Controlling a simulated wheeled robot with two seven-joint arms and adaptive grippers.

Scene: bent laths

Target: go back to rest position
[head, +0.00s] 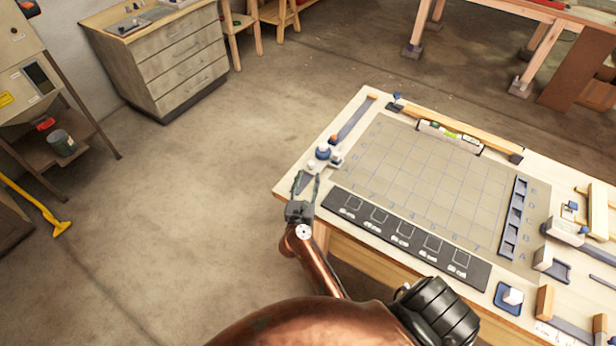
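My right gripper (307,178) shows at the left front corner of the workbench, on the end of my copper-coloured arm. Its two fingers stand apart and nothing shows between them. It looks to be over or just beside the bench edge; I cannot tell its height. My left gripper is not in view. The workbench (364,100) has a pale wooden top with a grey gridded mat (420,170) on it. A dark strip with several marked squares (405,237) lies along the mat's front edge.
Small blue and white fixtures (323,152) stand close behind my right gripper. More fixtures and wooden blocks (543,302) crowd the bench's right side. A drawer cabinet (170,60) stands at the back left. The concrete floor (190,210) left of the bench is clear.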

